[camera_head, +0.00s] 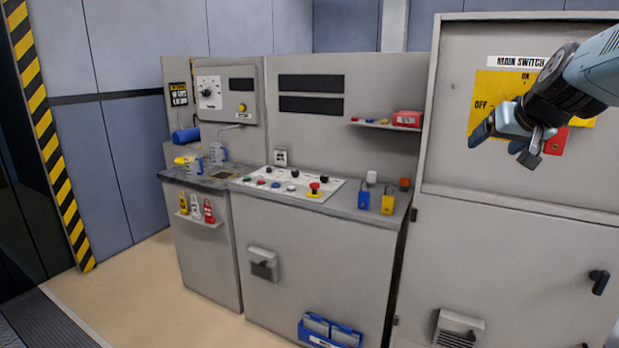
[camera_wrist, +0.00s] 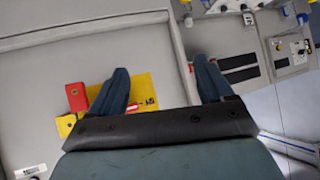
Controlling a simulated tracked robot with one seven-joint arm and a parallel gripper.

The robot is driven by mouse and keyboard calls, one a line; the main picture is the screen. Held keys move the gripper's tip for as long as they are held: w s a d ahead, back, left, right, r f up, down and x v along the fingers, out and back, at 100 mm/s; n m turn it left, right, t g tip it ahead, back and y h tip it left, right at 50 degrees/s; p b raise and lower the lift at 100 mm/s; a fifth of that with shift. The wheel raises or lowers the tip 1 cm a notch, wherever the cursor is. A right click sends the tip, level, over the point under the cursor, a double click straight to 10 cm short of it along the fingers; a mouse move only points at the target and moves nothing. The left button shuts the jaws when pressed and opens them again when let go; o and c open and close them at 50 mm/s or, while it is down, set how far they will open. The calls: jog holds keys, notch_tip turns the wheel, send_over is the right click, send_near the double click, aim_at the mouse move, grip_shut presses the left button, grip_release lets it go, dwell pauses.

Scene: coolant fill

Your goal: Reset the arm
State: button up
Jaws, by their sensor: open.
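My gripper (camera_head: 507,133) is at the upper right of the head view, in front of the tall grey cabinet with the main switch. In the wrist view its two dark fingers (camera_wrist: 162,82) stand well apart with nothing between them. The main switch has a yellow plate (camera_head: 484,97) marked ON and OFF and a red handle (camera_head: 556,141). My arm covers part of the plate. The red handle (camera_wrist: 76,96) also shows in the wrist view, left of the fingers. I cannot tell whether the gripper touches the panel.
The console (camera_head: 250,183) has buttons and a red emergency knob (camera_head: 315,187). Blue (camera_head: 363,200) and yellow (camera_head: 388,204) blocks stand at its right edge. A shelf (camera_head: 383,125) holds a red box (camera_head: 407,118). Open floor (camera_head: 130,290) lies at left.

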jog(key=s+a+f+n+g, duration=0.1)
jog(key=s+a+f+g, duration=0.1)
jog(key=s+a+f, duration=0.3)
jog(key=s+a+f+n+g+y, duration=0.1)
jog(key=s+a+f+n+g, duration=0.1)
jog(key=s+a+f, duration=0.4)
jog(key=s+a, duration=0.3)
jog(key=a, duration=0.4)
jog(key=shift+s+a+f+g, duration=0.15)
jog(key=shift+s+g, duration=0.25)
